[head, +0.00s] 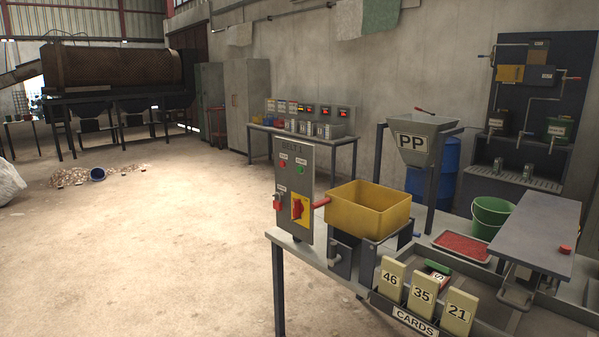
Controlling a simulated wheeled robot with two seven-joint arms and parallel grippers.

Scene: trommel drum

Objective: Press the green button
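The green button (300,170) is a small round cap on the upright grey control panel labelled BELT 1 (312,222). It sits at the upper right of the panel face. A red button (283,163) is to its left. Lower on the panel are a red rotary switch on a yellow plate (299,209) and another red knob (277,202). Whether the green button is pressed in is too small to tell. Neither of my grippers shows in the head view.
The panel stands at the left end of a grey workbench (284,238), beside a yellow bin (368,208) with a red handle. Number cards (423,291), a PP hopper (417,145), a red tray (461,246) and a green bucket (490,217) are further right. The floor left of the bench is open.

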